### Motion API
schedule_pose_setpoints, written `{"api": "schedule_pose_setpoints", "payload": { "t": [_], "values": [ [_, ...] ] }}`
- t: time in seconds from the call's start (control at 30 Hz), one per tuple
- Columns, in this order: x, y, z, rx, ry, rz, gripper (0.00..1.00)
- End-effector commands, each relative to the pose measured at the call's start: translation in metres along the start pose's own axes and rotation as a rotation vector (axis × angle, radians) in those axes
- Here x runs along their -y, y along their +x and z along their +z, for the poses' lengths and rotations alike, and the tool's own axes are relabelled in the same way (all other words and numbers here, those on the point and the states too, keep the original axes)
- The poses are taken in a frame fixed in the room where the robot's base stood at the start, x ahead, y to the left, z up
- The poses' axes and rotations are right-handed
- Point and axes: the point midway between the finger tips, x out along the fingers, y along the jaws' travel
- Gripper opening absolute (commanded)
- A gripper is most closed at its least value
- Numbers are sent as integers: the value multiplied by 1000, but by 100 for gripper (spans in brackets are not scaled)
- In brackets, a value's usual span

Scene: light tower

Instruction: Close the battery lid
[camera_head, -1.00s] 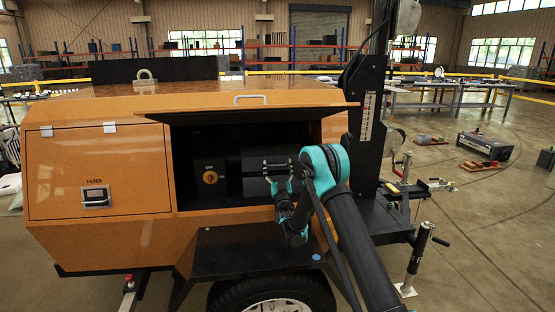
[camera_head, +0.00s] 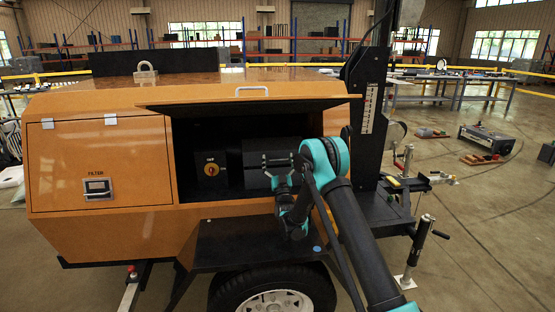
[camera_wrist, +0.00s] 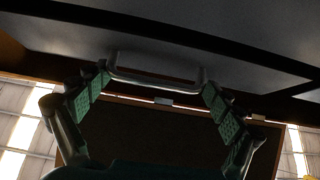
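The battery lid (camera_head: 245,104) is a flap swung up and standing out over the open dark compartment in the orange trailer's side. A pale handle (camera_head: 251,90) is near its outer edge. A grey bar handle (camera_wrist: 155,75) shows beyond the fingers, apparently untouched.
A black fender (camera_head: 245,245) and wheel (camera_head: 275,297) are below.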

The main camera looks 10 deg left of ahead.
Motion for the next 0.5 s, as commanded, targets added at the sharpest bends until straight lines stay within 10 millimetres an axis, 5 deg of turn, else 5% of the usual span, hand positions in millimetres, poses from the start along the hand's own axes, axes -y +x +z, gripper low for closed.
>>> {"api": "schedule_pose_setpoints", "payload": {
  "t": [0.27, 0.5],
  "values": [
    [-1, 2, -3, -1, 0, 2, 93],
    [-1, 22, -29, -1, 0, 2, 93]
  ]
}}
